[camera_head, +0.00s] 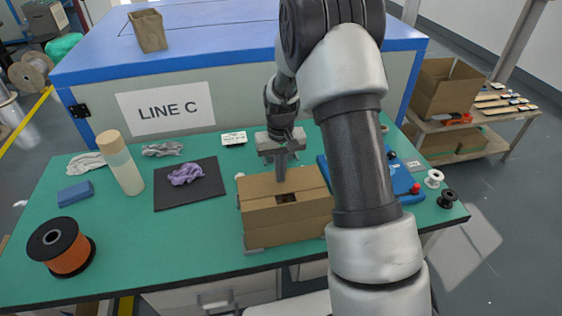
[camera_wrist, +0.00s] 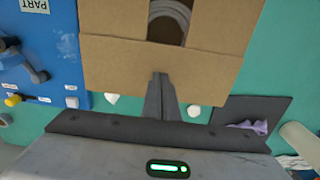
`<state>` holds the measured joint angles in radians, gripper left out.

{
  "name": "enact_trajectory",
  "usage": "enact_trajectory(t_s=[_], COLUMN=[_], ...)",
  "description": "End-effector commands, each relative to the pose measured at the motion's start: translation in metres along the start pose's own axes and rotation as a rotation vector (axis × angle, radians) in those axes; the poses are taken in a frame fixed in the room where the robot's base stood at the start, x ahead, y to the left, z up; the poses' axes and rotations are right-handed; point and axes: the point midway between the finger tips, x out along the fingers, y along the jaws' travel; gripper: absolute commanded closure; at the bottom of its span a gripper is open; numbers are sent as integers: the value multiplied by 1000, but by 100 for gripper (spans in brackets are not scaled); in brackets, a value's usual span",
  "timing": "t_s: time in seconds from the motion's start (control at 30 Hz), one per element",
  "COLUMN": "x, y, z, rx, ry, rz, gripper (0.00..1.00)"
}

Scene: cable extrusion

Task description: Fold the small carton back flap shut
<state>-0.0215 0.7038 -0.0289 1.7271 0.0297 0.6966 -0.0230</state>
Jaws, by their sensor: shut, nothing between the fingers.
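The small carton (camera_head: 290,225) stands on the green bench top. It is open brown cardboard. Side flaps (camera_wrist: 220,22) lie inward from left and right, leaving a gap in the middle where a pale coil (camera_wrist: 167,20) shows inside. The back flap (camera_wrist: 120,75) appears as a brown panel along the carton's back side, lying roughly flat over the top; its exact angle is hard to tell. My gripper (camera_head: 281,178) points down over this back part, shut and empty. Its fingertips (camera_wrist: 160,77) overlap the back flap in the wrist view; whether they touch it is unclear.
A blue fixture board (camera_head: 390,180) sits close on the carton's right. To the left are a black mat (camera_head: 200,199) with a purple cloth, a bottle (camera_head: 122,165) and an orange spool (camera_head: 65,250).

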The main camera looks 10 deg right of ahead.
Motion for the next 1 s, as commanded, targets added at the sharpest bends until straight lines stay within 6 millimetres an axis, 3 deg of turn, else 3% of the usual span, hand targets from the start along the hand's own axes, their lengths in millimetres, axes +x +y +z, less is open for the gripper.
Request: enact_trajectory(t_s=[0.03, 0.47, 0.67, 1.0], x=[19, 22, 3, -50], y=[0, 0, 0, 0], z=[8, 8, 7, 5], rx=[0, 0, 0, 0], ry=[-19, -20, -18, -16], rz=[0, 0, 0, 0], gripper=[100, 100, 100, 100])
